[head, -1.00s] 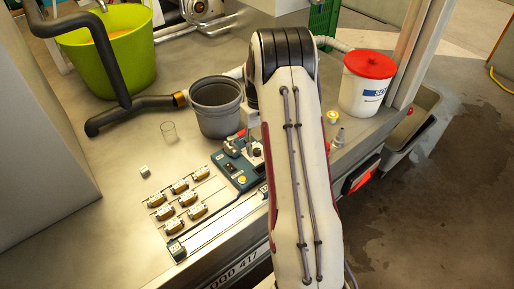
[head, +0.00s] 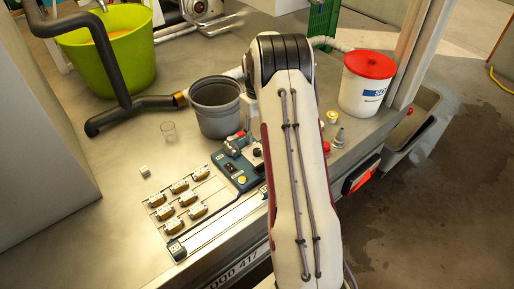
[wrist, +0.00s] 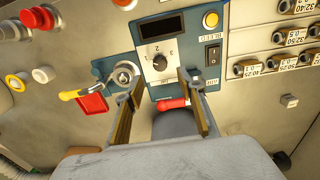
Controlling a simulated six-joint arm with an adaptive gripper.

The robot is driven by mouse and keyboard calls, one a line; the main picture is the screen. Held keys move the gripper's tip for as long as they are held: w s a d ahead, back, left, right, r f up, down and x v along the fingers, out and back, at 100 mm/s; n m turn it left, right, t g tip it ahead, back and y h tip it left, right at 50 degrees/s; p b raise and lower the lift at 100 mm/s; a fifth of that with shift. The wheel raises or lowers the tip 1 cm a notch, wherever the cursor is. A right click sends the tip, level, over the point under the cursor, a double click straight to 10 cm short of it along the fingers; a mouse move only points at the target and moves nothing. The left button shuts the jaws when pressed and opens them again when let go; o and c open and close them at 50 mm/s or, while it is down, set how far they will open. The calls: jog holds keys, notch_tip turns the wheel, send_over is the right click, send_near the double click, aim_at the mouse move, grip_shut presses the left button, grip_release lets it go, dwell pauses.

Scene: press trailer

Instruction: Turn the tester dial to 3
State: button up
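The tester (wrist: 150,57) is a blue panel with a dark display and a black dial (wrist: 160,62) on a pale scale plate. Numerals surround the dial, upside down in the wrist view; its exact pointer setting is too small to tell. My gripper (wrist: 161,77) is open, its two fingers spread on either side just below the dial in the wrist view, with nothing between the tips. Whether a finger touches the panel I cannot tell. The tester also shows in the head view (head: 228,172), partly behind my arm, which hides most of my gripper.
A red handle (wrist: 172,104) lies between the fingers lower down, and a red-and-yellow lever part (wrist: 91,103) is beside the left finger. A yellow button (wrist: 211,19) and rocker switch (wrist: 213,55) are right of the dial. A grey bucket (head: 216,118) stands behind the tester.

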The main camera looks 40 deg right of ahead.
aim_at(257, 150)
jog(key=shift+f, duration=3.8)
grip_shut()
